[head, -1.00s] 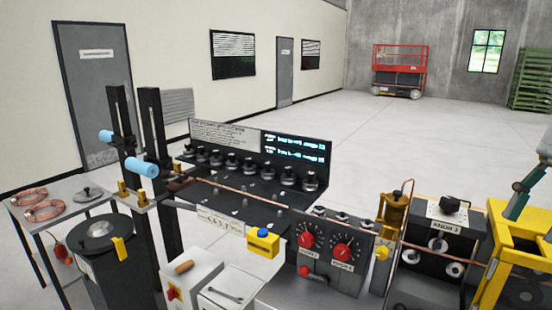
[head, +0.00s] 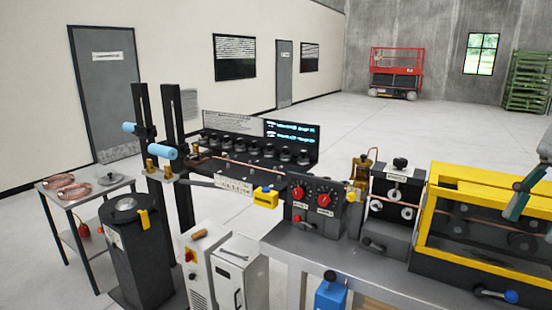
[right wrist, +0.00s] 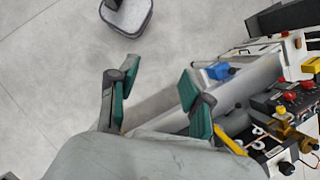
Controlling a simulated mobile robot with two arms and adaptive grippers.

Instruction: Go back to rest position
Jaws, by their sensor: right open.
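My right gripper (right wrist: 152,92) shows in the right wrist view with its two teal-padded fingers spread apart. It is open, and nothing is between the fingers. A grey bench edge and floor lie beyond it. In the head view, a teal and grey part of my right arm comes in at the right edge, above the yellow-framed box. My left gripper is in neither view. A thin copper tube (head: 250,163) runs along the bench machinery in the head view, clear of any gripper I can see.
The grey workbench (head: 325,250) carries a control box with red knobs (head: 312,203) and a yellow-framed enclosure (head: 470,187). A side table (head: 100,198) with copper coils (head: 66,191) stands at left, next to a black cylinder (head: 127,255). Open floor extends behind the bench.

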